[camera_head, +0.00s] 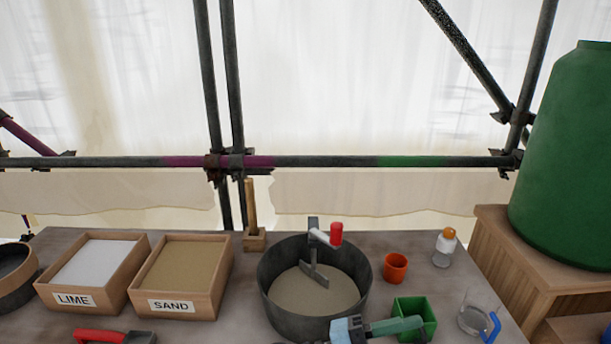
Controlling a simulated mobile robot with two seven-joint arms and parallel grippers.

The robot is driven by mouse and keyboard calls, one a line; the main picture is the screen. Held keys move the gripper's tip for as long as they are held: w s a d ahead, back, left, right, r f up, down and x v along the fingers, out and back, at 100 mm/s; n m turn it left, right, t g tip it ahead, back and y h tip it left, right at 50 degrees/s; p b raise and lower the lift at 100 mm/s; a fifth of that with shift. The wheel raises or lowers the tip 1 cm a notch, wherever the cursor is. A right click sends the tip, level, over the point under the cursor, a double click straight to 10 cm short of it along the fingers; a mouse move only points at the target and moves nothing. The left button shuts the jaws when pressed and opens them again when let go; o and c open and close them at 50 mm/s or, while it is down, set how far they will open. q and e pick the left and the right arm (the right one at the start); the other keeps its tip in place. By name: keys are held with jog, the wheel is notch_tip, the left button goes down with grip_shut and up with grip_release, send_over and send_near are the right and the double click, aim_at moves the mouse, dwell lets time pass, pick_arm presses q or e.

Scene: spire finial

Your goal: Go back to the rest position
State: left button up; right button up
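Neither of my grippers can be made out in the head view, and no arm of mine reaches over the table. The worktable (234,290) stands in front of me. On it is a dark round tub (283,325) with grey-beige mix inside. A mixing paddle (313,272) with a red-ended crank handle (336,234) stands in the tub.
At left are the LIME box (72,299), SAND box (172,306) and a red-handled tool (100,336). At right are an orange cup (395,268), bottle (443,249), green box (429,318), clear jug (474,320) and green-handled tool (395,326). A green barrel (570,150) stands beyond.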

pick_arm(q)
jog(key=s+a+f+n+t+y+p, duration=0.1)
jog(key=a+f+n+t+y, duration=1.4)
jog(key=a+n, duration=0.65)
jog(key=s+a+f+n+g+y, duration=0.2)
jog(key=s+a+f+n+g, duration=0.1)
jog(key=s+a+f, duration=0.3)
jog(key=s+a+f+n+g+y+p, duration=0.1)
jog(key=s+a+f+n+g+y, duration=0.1)
jog(key=s+a+f, duration=0.5)
jog(key=s+f+n+g, duration=0.1)
jog(key=s+f, duration=0.3)
jog(key=s, duration=0.3)
jog(key=shift+s+a+g, duration=0.3)
jog(key=shift+s, duration=0.1)
pick_arm(e)
jog(key=shift+t, duration=0.5)
jog(key=w+r, duration=0.3)
jog(key=shift+d+r, duration=0.15)
jog(key=shift+r, duration=0.1)
